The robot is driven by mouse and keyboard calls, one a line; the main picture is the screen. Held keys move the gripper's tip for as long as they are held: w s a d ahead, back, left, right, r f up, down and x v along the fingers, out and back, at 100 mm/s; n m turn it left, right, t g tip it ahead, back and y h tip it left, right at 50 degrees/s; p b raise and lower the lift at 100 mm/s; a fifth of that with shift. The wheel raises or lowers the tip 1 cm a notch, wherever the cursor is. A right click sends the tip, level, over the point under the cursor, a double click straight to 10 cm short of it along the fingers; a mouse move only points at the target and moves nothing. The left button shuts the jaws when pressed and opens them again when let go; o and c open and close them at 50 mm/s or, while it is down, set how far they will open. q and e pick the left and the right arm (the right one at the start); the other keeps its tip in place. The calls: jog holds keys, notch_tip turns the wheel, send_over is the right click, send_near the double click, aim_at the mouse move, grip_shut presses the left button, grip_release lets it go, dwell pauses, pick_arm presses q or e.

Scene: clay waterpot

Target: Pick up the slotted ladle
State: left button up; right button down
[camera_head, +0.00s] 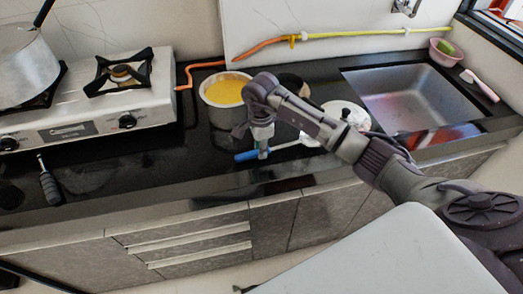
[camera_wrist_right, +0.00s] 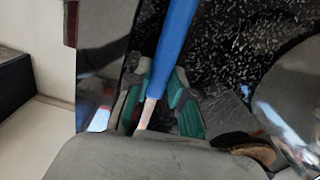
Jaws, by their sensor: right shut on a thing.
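The slotted ladle lies along the front part of the black counter, with a blue handle (camera_head: 245,156) at the left and a pale shaft (camera_head: 285,146) running right. Its head is near or behind my right arm, and I cannot make out any slots. My right gripper (camera_head: 263,151) points down and is shut on the ladle around the handle. In the right wrist view the blue handle (camera_wrist_right: 175,45) runs between the green-padded fingers (camera_wrist_right: 156,105). I cannot tell whether the ladle touches the counter. My left gripper is not in view.
A pot of yellow food (camera_head: 228,92) stands just behind my right gripper. A white round lid or dish (camera_head: 345,112) is partly hidden by my arm. The sink (camera_head: 415,95) is at the right, and the stove (camera_head: 90,110) at the left. The counter left of the ladle is mostly clear.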

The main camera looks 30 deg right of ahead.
notch_tip(320, 180, up, 3)
jog(key=shift+w+f+b, duration=0.1)
jog(key=shift+b, duration=0.25)
jog(key=s+d+r+b, duration=0.2)
jog(key=s+d+r, duration=0.4)
jog(key=s, duration=0.4)
jog(key=shift+d+r, duration=0.2)
jog(key=shift+r, duration=0.4)
jog(key=shift+w, duration=0.1)
